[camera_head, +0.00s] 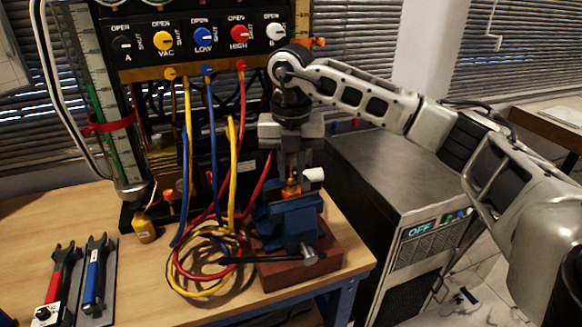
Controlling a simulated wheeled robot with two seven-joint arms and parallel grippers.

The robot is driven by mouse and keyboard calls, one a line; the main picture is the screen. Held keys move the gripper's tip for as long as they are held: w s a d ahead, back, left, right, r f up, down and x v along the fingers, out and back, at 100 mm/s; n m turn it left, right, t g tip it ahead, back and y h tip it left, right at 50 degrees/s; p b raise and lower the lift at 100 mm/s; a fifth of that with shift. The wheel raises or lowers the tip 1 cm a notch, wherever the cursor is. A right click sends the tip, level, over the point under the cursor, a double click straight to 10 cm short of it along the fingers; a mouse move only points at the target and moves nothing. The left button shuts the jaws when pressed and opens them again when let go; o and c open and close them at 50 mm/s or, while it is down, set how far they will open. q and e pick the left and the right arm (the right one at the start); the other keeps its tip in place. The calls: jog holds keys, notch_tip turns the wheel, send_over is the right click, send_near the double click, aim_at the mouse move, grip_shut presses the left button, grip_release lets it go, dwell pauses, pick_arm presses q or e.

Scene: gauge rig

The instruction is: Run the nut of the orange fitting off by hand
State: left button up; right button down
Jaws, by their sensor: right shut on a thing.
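The orange fitting (291,188) stands in the jaws of a blue vise (284,224), at the front right of the wooden bench. Only a small part of it shows; its nut is mostly hidden by the fingers. My right gripper (291,176) points straight down from above the vise and is shut on the nut of the fitting. A small white cylindrical part (313,175) shows right beside the fingers. My left gripper does not show.
The vise sits on a red-brown block (300,262). Coiled hoses (205,270) lie left of it. A manifold panel (200,38) with knobs stands behind. Two wrenches, red-handled (55,285) and blue-handled (95,272), lie left. A grey cabinet reading OFF (400,185) stands right.

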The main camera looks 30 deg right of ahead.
jog(key=shift+n, duration=1.1)
jog(key=n, duration=0.4)
jog(key=shift+n, duration=0.3)
jog(key=n, duration=0.3)
jog(key=shift+n+b, duration=0.3)
jog(key=shift+b, duration=0.05)
jog(key=n, duration=0.3)
jog(key=shift+n, duration=0.3)
jog(key=n, duration=0.5)
jog(key=shift+n+b, duration=0.3)
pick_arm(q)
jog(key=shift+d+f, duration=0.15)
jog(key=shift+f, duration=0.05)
pick_arm(e)
jog(key=shift+n, duration=0.6)
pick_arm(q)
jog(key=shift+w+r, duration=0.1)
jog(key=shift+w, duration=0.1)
pick_arm(e)
jog(key=shift+n, duration=0.3)
